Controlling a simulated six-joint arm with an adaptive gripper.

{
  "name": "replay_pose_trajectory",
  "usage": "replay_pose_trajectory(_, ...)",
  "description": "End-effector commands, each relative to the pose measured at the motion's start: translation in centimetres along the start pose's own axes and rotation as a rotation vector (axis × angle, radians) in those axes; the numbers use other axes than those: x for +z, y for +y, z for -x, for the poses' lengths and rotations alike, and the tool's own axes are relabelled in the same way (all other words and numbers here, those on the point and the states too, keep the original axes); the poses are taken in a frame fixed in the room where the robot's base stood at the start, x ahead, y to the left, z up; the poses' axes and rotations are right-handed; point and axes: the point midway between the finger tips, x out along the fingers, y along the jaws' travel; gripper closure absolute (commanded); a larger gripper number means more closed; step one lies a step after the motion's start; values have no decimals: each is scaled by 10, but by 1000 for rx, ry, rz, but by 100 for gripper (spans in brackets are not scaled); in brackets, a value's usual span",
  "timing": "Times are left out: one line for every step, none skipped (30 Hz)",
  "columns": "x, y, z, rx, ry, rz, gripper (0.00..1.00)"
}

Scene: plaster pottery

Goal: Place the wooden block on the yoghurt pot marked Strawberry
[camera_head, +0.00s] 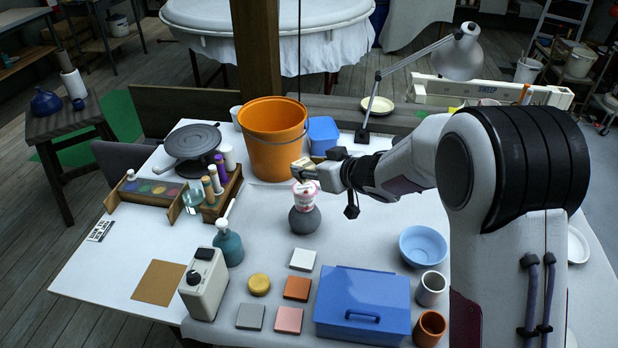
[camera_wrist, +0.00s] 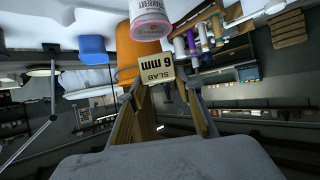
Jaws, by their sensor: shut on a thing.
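My gripper (camera_head: 310,172) is shut on the wooden block (camera_head: 302,167), a small pale block. The yoghurt pot (camera_head: 306,197), white and pink, stands on a dark grey round object (camera_head: 304,220) in the head view. The block appears right above the pot there; I cannot tell whether they touch. The pot also shows at the top of the wrist view (camera_wrist: 150,14). Its flavour name is too small to read.
An orange bucket (camera_head: 273,145) stands close behind my gripper. A blue box (camera_head: 322,135) and a lamp (camera_head: 458,55) are further back. A blue toolbox (camera_head: 362,300), a blue bowl (camera_head: 423,246), two cups and several tiles lie in front. The left tabletop is partly clear.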

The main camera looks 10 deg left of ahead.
Motion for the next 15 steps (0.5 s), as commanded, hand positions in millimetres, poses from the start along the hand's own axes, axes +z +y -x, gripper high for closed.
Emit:
replay_pose_trajectory(0,0,0,0,1,0,87)
replay_pose_trajectory(0,0,0,0,1,0,87)
replay_pose_trajectory(0,0,0,0,1,0,87)
replay_pose_trajectory(0,0,0,0,1,0,87)
replay_pose_trajectory(0,0,0,0,1,0,87)
replay_pose_trajectory(0,0,0,0,1,0,87)
replay_pose_trajectory(0,0,0,0,1,0,87)
replay_pose_trajectory(0,0,0,0,0,-1,87)
replay_pose_trajectory(1,0,-1,0,0,-1,87)
replay_pose_trajectory(3,0,-2,0,0,-2,87)
replay_pose_trajectory(4,0,-2,0,-1,-3,87)
replay_pose_trajectory(7,0,-4,0,-2,-3,87)
replay_pose_trajectory(10,0,-5,0,-2,-2,87)
replay_pose_trajectory(12,0,-6,1,-2,-3,87)
replay_pose_trajectory(15,0,-8,0,-1,-3,87)
